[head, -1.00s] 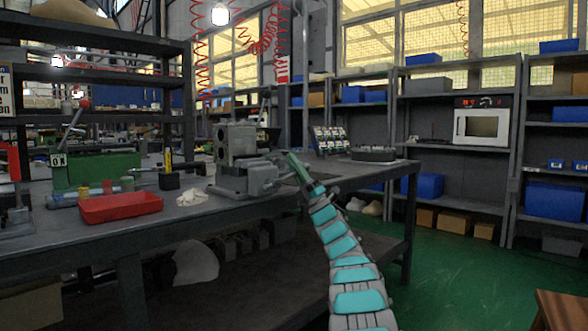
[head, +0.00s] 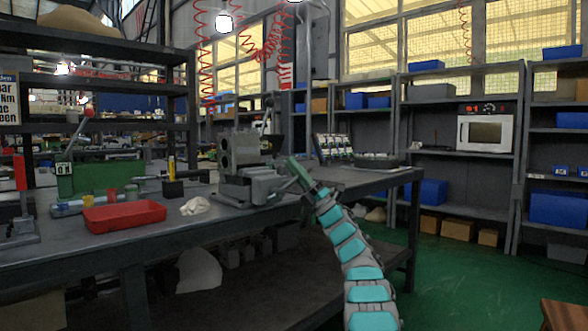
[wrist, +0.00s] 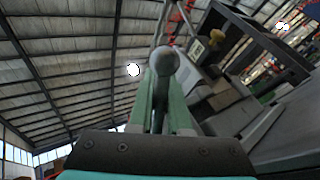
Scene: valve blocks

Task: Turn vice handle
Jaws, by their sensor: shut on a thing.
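The grey vice (head: 262,186) stands near the right front edge of the workbench (head: 145,228). A grey block with round holes (head: 240,149) sits at the vice's jaws. My gripper (head: 292,166) is at the right end of the vice, at the bench edge, its green fingers tilted up and to the left. In the wrist view my gripper (wrist: 160,80) is shut on the vice handle, whose round grey knob (wrist: 164,60) shows at the fingertips. The fingers hide most of the handle's bar, so I cannot tell its exact angle.
A red tray (head: 124,216) and a crumpled white cloth (head: 196,206) lie left of the vice. A flat dark fixture (head: 376,161) is right of it on the bench. Shelves with blue bins (head: 556,207) stand behind. Green floor (head: 440,275) is open at the right.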

